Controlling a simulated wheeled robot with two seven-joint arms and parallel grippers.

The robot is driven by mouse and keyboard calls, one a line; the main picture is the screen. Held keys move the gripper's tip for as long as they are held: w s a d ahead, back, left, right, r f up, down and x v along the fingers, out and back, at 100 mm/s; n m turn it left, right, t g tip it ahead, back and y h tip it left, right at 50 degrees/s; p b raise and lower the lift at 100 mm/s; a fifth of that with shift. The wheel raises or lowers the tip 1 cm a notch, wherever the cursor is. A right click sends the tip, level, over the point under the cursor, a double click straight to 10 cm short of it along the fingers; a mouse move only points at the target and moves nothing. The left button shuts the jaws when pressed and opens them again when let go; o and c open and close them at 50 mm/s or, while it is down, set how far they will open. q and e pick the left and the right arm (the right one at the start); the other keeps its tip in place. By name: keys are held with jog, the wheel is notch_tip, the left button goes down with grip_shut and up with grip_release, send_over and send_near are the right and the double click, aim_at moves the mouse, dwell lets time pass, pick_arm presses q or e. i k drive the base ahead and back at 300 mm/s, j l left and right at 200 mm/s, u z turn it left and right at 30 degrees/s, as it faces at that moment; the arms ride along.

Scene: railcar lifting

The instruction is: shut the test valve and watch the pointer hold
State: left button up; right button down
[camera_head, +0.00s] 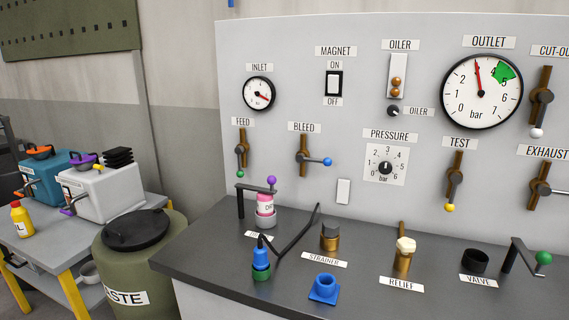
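The test valve (454,182) is on the grey panel under the TEST label. It is a brown vertical pipe with a lever ending in a yellow knob (450,208). The lever points down, in line with the pipe. The outlet gauge (482,92) is the large round dial above it. Its red pointer stands near 3 bar, left of the green zone around 4 to 5. Neither of my grippers shows in the head view.
The exhaust valve (541,190) is right of the test valve, and the cut-out valve (541,97) is above that. The pressure knob (385,167) is to the left. Below, the dark bench (215,250) holds the relief fitting (404,255) and a green-knobbed crank (543,258).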

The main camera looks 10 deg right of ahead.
aim_at(456, 178)
jog(key=z, duration=1.3)
